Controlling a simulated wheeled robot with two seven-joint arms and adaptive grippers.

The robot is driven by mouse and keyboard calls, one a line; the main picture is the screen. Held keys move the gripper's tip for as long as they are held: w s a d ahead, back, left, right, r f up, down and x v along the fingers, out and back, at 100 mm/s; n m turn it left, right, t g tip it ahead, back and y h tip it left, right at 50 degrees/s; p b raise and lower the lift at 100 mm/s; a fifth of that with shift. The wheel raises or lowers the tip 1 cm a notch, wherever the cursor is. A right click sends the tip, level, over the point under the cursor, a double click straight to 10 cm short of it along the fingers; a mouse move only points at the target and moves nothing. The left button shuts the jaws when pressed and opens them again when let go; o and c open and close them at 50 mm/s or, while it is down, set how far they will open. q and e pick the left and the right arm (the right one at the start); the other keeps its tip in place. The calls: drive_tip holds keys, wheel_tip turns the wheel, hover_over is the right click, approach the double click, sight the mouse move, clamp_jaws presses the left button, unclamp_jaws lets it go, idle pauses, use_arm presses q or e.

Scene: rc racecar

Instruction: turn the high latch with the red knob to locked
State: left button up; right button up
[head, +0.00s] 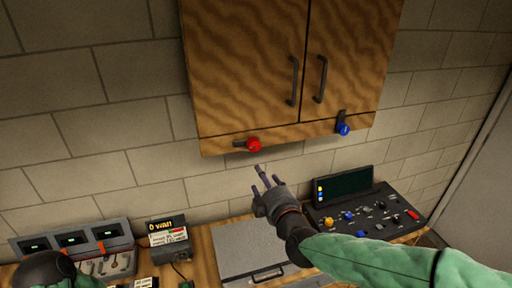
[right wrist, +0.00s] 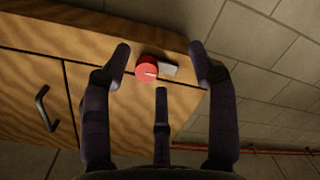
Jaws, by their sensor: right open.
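The latch with the red knob (head: 254,144) is on the lower edge of the wooden wall cabinet (head: 240,70), below the left door. Its short dark lever (head: 239,143) lies sideways, pointing left from the knob. My right gripper (head: 262,176) is open and empty, just below the knob, its fingers pointing up at it.
A second latch with a blue knob (head: 343,129) sits below the right door, its lever pointing up. Below are a control panel (head: 367,215), a grey case (head: 250,253), a small labelled box (head: 169,240) and a unit with displays (head: 75,243). Wall space below the cabinet is clear.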

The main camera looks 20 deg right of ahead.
drive_tip(key=t, duration=0.1)
approach(256, 148)
drive_tip(key=shift+n, duration=0.4)
drive_tip(key=w, duration=0.5)
drive_tip(key=w+p, duration=0.1)
drive_tip(key=w, duration=0.4)
drive_tip(key=shift+w+a+f, duration=0.1)
drive_tip(key=shift+w+a, duration=0.1)
